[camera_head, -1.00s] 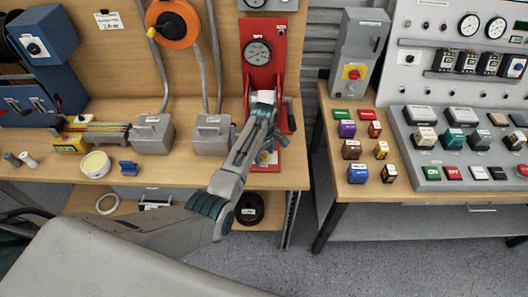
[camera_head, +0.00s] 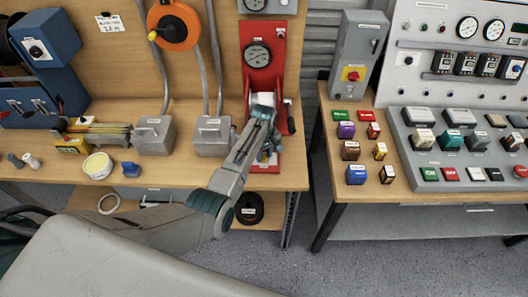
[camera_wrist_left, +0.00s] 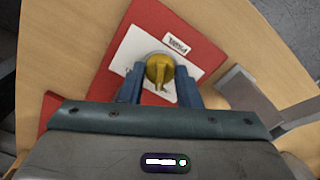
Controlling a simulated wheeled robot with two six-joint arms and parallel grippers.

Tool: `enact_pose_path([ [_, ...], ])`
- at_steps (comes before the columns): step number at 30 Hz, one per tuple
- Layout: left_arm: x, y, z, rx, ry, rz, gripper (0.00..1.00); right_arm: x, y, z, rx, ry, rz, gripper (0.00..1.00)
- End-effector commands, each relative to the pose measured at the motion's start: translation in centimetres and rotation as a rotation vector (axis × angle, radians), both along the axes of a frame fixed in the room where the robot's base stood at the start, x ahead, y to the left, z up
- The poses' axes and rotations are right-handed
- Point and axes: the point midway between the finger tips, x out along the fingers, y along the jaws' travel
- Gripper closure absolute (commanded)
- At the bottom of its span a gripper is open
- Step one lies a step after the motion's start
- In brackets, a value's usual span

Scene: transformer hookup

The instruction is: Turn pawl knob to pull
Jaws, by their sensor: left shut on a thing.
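The yellow pawl knob (camera_wrist_left: 159,71) shows in the left wrist view on a white plate (camera_wrist_left: 135,48) fixed to a red base (camera_wrist_left: 170,20). A label reading PAWL (camera_wrist_left: 177,44) is beside it. My left gripper (camera_wrist_left: 160,84) is shut on the knob, with one blue-grey finger on each side. The knob's pointer ridge points toward the bottom of that view. In the head view my left gripper (camera_head: 267,158) is low in front of the red stand (camera_head: 262,82) and hides the knob. My right gripper is not in view.
A round gauge (camera_head: 257,55) is on the red stand. A second table (camera_head: 400,195) with coloured blocks and a control panel is to the right, across a gap.

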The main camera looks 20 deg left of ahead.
Motion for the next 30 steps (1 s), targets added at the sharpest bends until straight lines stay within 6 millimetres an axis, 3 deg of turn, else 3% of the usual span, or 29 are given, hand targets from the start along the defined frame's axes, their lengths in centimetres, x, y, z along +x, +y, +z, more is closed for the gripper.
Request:
enact_pose_path([
  [9, 0.02, 0.04, 0.15, 0.000, 0.000, -0.299, 0.93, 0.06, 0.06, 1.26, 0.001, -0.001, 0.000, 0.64],
  [30, 0.06, 0.02, 0.07, 0.000, -0.001, -0.957, 0.93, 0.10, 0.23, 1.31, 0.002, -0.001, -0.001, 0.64],
])
